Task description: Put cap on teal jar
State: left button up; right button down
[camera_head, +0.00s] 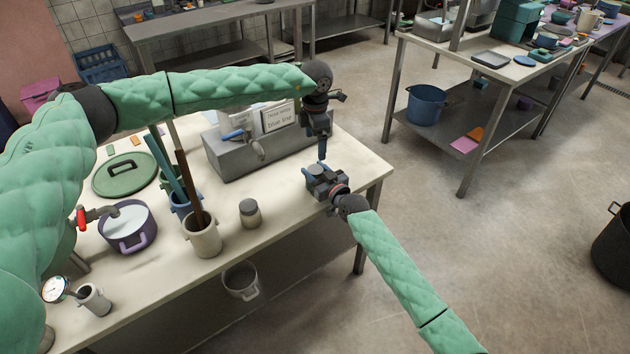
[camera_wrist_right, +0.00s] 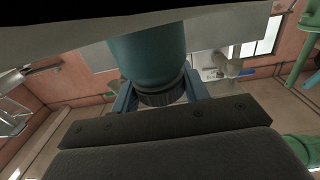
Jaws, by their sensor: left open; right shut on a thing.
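In the right wrist view, a teal jar (camera_wrist_right: 149,52) extends down from the top. A dark ridged cap (camera_wrist_right: 163,95) is at its near end, against or very close to it; I cannot tell whether it is seated. The blue fingers of my right gripper (camera_wrist_right: 160,100) flank the cap and are shut on it. In the head view, my right gripper (camera_head: 318,178) is over the table's right end, and I cannot make out the teal jar there. My left gripper (camera_head: 322,152) points down just above and behind it, open.
A grey box with labels (camera_head: 235,155) stands behind my grippers on the table (camera_head: 290,222). The table's right edge is close to my right gripper.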

pick_arm(q)
notch_tip(320, 180, up, 6)
jog(key=shift+r, duration=0.25)
pick_arm(e)
jog(key=shift+f, duration=0.15)
jog(key=c, duration=0.7)
grip_release()
jog(key=shift+o, duration=0.2)
pick_arm(q)
jog(key=shift+f+b, duration=0.85)
pick_arm(e)
jog(key=shift+v, duration=3.9)
